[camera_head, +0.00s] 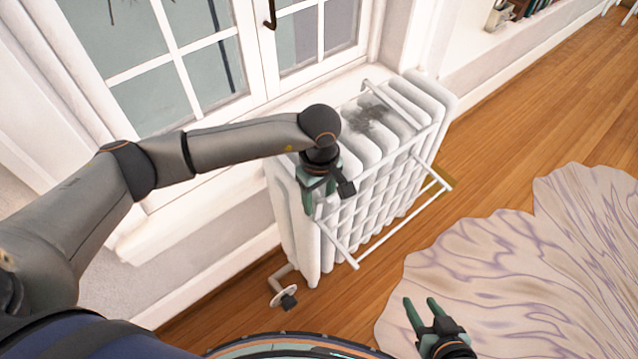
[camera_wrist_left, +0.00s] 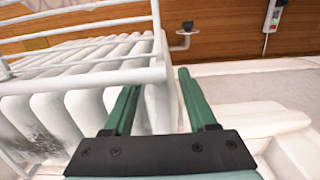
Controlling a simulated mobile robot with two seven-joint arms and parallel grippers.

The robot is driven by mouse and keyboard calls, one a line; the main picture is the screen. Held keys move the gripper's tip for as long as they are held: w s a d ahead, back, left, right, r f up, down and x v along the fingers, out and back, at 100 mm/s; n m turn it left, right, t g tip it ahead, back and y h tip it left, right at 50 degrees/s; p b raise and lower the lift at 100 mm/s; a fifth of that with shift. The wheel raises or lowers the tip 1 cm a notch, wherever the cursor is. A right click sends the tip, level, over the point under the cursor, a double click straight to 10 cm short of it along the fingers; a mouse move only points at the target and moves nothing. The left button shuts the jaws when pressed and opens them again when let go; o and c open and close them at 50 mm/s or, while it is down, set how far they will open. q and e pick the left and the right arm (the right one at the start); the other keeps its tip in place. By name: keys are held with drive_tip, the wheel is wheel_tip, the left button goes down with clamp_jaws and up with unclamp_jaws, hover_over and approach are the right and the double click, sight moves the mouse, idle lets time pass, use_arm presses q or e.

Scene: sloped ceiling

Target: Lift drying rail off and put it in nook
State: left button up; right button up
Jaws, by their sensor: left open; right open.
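The white wire drying rail (camera_head: 400,228) hangs on the white ribbed radiator (camera_head: 300,230), its outer frame sticking out over the floor. My left gripper (camera_head: 312,205) is at the rail's near left end, beside the radiator. In the left wrist view my left gripper (camera_wrist_left: 158,80) has its green fingers apart, with an end bar of the drying rail (camera_wrist_left: 157,38) showing between and beyond the tips. I cannot tell whether they touch it. My right gripper (camera_head: 420,302) is open and empty, low over the floor and rug.
A window (camera_head: 190,60) with a dark handle stands behind the radiator. A valve (camera_head: 284,297) sticks out at the radiator's near foot. A pale wavy rug (camera_head: 500,265) lies to the right. Books (camera_head: 530,8) stand in a recess at top right. The wooden floor between is clear.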

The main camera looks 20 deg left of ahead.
use_arm(q)
drive_tip(key=shift+f, duration=1.3)
drive_tip(key=shift+c, duration=0.2)
clamp_jaws()
drive_tip(key=shift+r, duration=0.15)
drive_tip(key=shift+w+r+p, duration=0.1)
drive_tip(key=shift+r+p, duration=1.55)
drive_tip(key=shift+r, duration=1.05)
